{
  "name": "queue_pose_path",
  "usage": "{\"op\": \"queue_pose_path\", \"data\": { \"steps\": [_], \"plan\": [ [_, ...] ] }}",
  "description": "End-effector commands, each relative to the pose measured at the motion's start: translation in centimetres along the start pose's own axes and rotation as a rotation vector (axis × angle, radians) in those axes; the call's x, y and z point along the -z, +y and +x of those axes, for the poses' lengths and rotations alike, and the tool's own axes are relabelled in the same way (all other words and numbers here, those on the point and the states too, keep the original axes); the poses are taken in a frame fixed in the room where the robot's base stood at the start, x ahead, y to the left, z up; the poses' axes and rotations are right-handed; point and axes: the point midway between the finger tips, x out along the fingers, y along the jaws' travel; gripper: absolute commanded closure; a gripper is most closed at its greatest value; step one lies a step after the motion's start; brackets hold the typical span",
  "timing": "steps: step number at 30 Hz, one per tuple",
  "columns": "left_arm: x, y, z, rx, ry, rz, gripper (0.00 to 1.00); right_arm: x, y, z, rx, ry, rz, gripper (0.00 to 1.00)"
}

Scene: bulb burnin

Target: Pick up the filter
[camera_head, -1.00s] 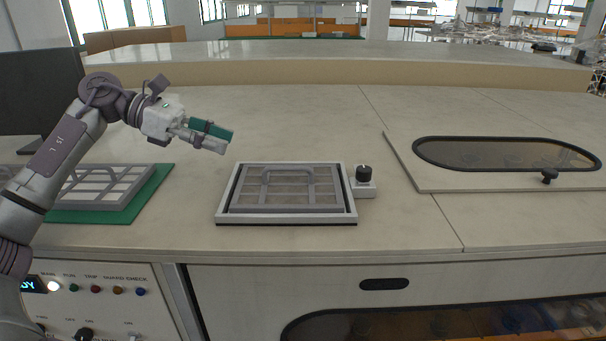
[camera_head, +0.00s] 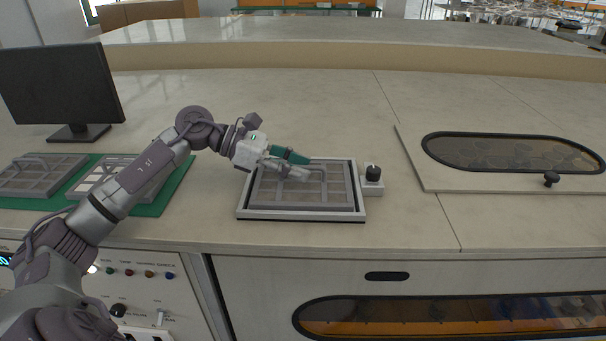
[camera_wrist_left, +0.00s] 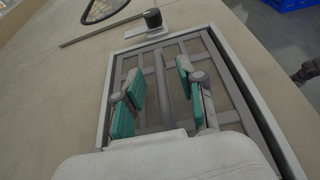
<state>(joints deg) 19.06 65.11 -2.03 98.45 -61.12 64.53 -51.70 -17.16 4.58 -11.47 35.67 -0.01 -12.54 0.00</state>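A grey grid filter (camera_head: 335,198) with a raised handle lies in a white-rimmed square frame (camera_head: 300,215) at the middle of the counter. In the left wrist view the filter (camera_wrist_left: 160,118) spreads under my fingers. My left gripper (camera_head: 298,166) is over the filter's left and middle part, pointing right. In the left wrist view the left gripper (camera_wrist_left: 158,82) is open, with its green pads apart and nothing clearly held. It hides part of the filter and handle. Two similar filters (camera_head: 40,175) (camera_head: 110,180) lie on a green mat (camera_head: 165,195) at left. My right gripper is not in view.
A small white block with a black knob (camera_head: 373,174) stands just right of the frame. A panel with a dark oval window (camera_head: 510,153) and knob lies further right. A monitor (camera_head: 60,90) stands at back left. The counter behind the frame is clear.

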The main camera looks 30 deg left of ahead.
Motion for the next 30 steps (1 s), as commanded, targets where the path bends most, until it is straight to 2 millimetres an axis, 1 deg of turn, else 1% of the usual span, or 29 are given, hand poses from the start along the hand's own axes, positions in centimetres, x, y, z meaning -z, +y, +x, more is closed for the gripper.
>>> {"op": "queue_pose_path", "data": {
  "steps": [3,6,8,9,13,14,26,30],
  "plan": [
    [0.07,0.00,0.17,0.000,0.000,0.000,0.61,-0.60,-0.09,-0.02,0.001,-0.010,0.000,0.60],
    [0.09,0.00,0.15,0.000,0.000,0.000,0.61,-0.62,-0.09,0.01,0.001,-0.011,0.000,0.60],
    [0.09,0.01,0.14,0.000,0.000,0.000,0.69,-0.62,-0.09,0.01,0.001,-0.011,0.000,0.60],
    [0.08,0.01,0.13,0.000,0.000,0.000,0.76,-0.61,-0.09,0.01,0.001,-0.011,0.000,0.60],
    [0.08,0.01,0.12,0.000,0.000,0.000,0.97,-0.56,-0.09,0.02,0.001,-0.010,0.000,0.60],
    [0.08,0.01,0.12,0.000,0.000,0.000,1.00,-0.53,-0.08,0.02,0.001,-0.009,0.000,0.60],
    [-0.04,0.02,0.06,-0.001,0.000,0.000,1.00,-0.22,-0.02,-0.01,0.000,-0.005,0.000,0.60],
    [-0.73,0.03,-0.23,-0.001,-0.001,0.002,1.00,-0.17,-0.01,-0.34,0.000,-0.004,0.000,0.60]
  ]
}}
